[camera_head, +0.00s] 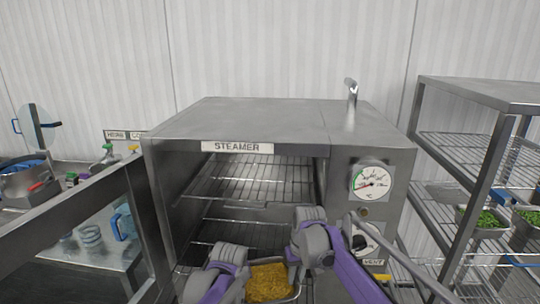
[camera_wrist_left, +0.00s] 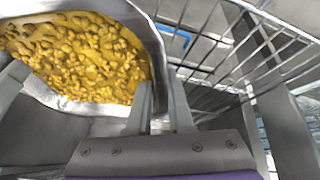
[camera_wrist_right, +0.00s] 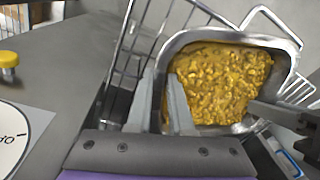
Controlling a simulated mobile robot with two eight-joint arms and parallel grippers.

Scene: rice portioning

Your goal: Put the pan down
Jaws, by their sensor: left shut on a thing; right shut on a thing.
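A metal pan of yellow, lumpy food (camera_head: 268,282) is low in front of the steamer's opening, partly hidden by my arms. The pan also shows in the left wrist view (camera_wrist_left: 85,55) and right wrist view (camera_wrist_right: 215,85). My left gripper (camera_wrist_left: 160,88) is shut on one side of the pan at its rim. My right gripper (camera_wrist_right: 162,82) is shut on the rim at another side. The pan looks roughly level. Wire shelving shows beside it in both wrist views; I cannot tell whether the pan touches a shelf. The fingertips are hidden in the head view.
The steamer (camera_head: 260,112) is open, with several wire shelves (camera_head: 250,182) inside. Its door (camera_head: 140,215) stands open at the left. A gauge (camera_head: 371,182) is on its right front. A wire rack (camera_head: 490,150) at the right holds trays of green food (camera_head: 484,222). A counter with pots is at the left.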

